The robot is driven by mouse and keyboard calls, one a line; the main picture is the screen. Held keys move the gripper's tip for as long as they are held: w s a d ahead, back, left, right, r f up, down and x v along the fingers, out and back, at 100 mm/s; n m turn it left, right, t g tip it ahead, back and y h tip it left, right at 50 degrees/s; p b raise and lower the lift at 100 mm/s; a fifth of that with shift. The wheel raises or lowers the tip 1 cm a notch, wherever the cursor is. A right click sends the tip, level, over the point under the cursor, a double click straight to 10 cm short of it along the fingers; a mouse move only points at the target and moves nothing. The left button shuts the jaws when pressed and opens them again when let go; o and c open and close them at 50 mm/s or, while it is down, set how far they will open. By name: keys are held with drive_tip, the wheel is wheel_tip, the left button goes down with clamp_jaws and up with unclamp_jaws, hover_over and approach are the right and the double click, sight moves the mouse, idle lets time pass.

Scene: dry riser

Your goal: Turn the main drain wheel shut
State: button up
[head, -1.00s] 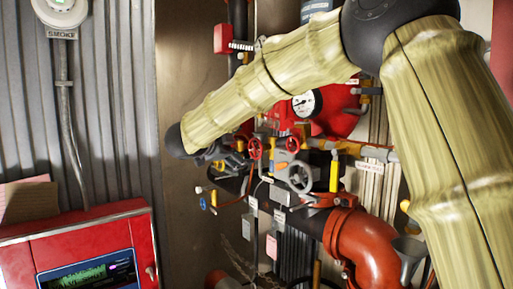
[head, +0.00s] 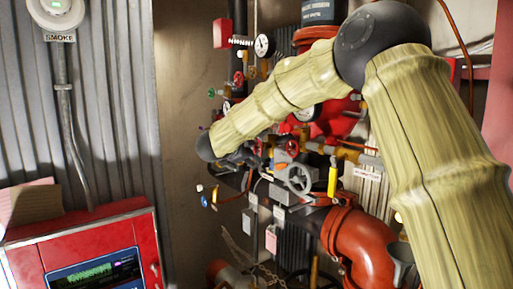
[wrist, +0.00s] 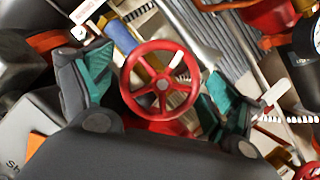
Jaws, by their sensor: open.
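In the wrist view a red spoked handwheel (wrist: 162,85) sits between the two green-padded fingers of my gripper (wrist: 158,88). The fingers are open, one on each side of the wheel, with a gap to its rim. In the head view my gripper (head: 248,157) is small and partly hidden at the end of my arm, beside the valve cluster. I cannot read which one is labelled main drain.
An orange pipe elbow (head: 362,245) and a yellow lever (head: 332,180) are right of the wheels. A red alarm panel (head: 85,250) is at lower left. Pipes and valves crowd the gripper.

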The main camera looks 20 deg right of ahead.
drive_tip(key=c, duration=1)
drive_tip(key=shift+c, duration=0.2)
